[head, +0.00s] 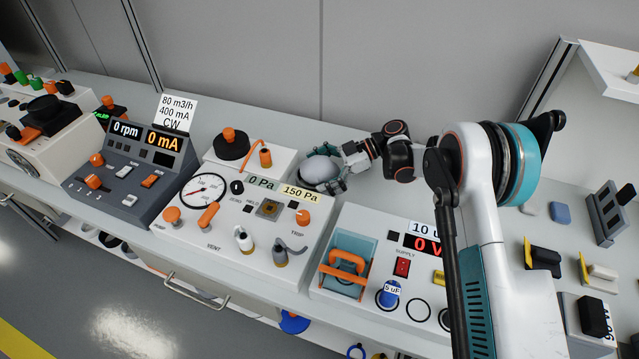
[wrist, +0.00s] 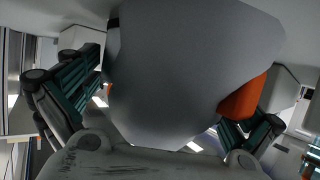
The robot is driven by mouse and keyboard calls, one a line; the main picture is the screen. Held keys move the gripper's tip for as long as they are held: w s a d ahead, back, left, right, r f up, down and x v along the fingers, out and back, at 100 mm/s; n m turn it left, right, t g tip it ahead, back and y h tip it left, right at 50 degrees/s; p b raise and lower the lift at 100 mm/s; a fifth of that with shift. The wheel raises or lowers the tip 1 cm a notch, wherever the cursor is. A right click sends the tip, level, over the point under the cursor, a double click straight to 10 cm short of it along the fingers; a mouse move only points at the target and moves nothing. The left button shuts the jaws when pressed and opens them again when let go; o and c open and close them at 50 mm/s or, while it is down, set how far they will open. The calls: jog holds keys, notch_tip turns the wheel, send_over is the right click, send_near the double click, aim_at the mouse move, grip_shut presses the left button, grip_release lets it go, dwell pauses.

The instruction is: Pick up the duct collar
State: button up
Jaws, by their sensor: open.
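A pale grey, smooth, rounded piece (head: 319,170) sits at the back right of the white pressure console and looks like the duct collar, though its full form is hidden. My gripper (head: 328,166) is open around it, with dark teal fingers beside it. In the wrist view the grey piece (wrist: 185,75) fills the space between the fingers, one on each side. I cannot tell whether the fingers touch it. An orange part (wrist: 243,97) shows at its right edge; I cannot tell whether it belongs to the piece.
The white console (head: 255,225) carries a gauge, levers and an orange TRIP knob (head: 303,217). A black disc with an orange knob (head: 231,143) stands left of my gripper. The supply box (head: 385,265) is at the front right. A grey wall (head: 400,60) rises behind the counter.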

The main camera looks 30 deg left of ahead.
jog(key=shift+r, duration=0.1)
jog(key=c, duration=0.8)
jog(key=shift+d, duration=0.1)
